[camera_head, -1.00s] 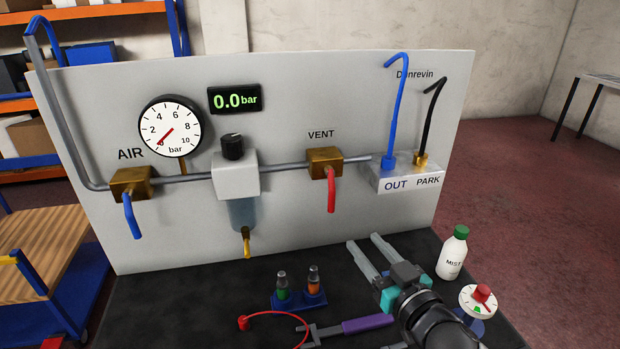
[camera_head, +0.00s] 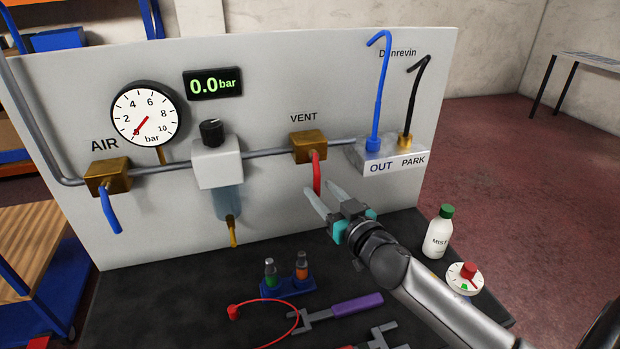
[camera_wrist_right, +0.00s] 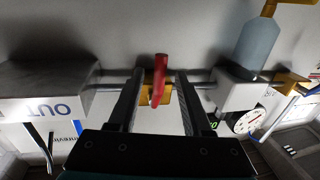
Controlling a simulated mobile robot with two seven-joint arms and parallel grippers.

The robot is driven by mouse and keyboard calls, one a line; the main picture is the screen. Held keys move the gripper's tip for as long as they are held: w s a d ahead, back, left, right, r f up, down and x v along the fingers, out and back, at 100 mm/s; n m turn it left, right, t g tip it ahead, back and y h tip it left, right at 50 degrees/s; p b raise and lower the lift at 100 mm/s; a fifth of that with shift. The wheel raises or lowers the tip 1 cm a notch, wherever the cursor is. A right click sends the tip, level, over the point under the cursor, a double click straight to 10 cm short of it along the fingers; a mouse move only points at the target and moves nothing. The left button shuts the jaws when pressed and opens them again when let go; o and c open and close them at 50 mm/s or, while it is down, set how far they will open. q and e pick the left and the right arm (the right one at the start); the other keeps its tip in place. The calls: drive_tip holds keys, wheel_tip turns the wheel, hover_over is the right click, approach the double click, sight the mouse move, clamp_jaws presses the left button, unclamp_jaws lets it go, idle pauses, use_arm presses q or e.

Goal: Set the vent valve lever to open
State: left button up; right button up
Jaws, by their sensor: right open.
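The vent valve is a brass block (camera_head: 309,146) under the word VENT on the grey panel. Its red lever (camera_head: 317,172) hangs downward from the block. My right gripper (camera_head: 324,195) is open, its two fingers pointing at the panel just below and in front of the lever's lower end. In the right wrist view the red lever (camera_wrist_right: 160,78) shows between the two open fingers (camera_wrist_right: 157,95), apart from both. The brass block (camera_wrist_right: 148,92) is behind it. Whether the lever lies deep between the fingers cannot be told. My left gripper is not in view.
The AIR valve with a blue lever (camera_head: 109,210) is at the left. The gauge (camera_head: 146,117) reads near zero and the display (camera_head: 213,83) shows 0.0 bar. The OUT/PARK block (camera_head: 392,157) is right of the vent. A white bottle (camera_head: 437,235) and dial (camera_head: 464,278) stand right of my arm.

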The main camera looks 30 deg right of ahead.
drive_tip(key=shift+w+d, duration=0.1)
drive_tip(key=shift+w, duration=2.85)
clamp_jaws()
